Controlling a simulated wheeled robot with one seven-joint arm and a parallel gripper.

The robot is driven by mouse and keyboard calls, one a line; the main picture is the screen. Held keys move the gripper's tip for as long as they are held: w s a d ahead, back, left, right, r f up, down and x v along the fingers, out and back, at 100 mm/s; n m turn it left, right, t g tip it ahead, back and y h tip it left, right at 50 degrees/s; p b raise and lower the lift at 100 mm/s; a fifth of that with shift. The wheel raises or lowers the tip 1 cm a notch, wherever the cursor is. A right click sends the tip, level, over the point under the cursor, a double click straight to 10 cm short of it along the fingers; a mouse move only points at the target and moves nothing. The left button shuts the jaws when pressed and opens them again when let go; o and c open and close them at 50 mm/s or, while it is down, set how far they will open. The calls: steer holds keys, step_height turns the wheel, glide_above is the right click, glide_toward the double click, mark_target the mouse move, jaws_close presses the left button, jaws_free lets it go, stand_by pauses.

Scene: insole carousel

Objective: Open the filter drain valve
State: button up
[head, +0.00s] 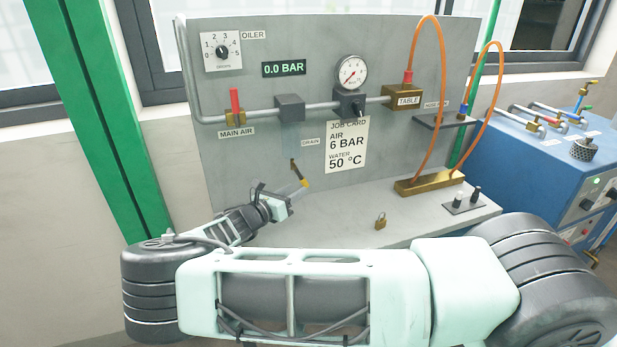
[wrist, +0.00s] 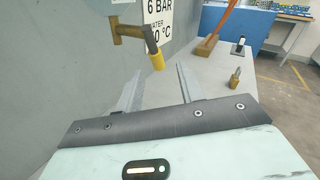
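The filter drain valve (head: 293,165) is a small fitting below the DRAIN label on the grey panel. In the wrist view its brass body (wrist: 128,30) carries a black lever with a yellow tip (wrist: 157,61), slanting downward. The yellow tip also shows in the head view (head: 303,183). My gripper (head: 294,193) is close to the lever in the head view. In the wrist view my gripper (wrist: 160,84) has its two fingers apart with nothing between them. The yellow tip appears just beyond the gap between the fingers; I see no contact.
The panel (head: 240,160) stands close behind the valve. A job card (head: 346,145) hangs above and to the right. The red main air valve (head: 235,104) is up left; the display reads 0.0 BAR.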

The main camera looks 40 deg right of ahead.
steer(key=x, duration=0.2)
steer(key=p+x, duration=0.1)
steer(key=x, duration=0.1)
steer(key=p+x, duration=0.1)
steer(key=x, duration=0.1)
steer(key=shift+w+r, duration=0.2)
steer(key=shift+r, duration=0.05)
steer(key=shift+w+d+f, duration=0.1)
steer(key=shift+w+d, duration=0.1)
steer(key=shift+d, duration=0.45)
jaws_close()
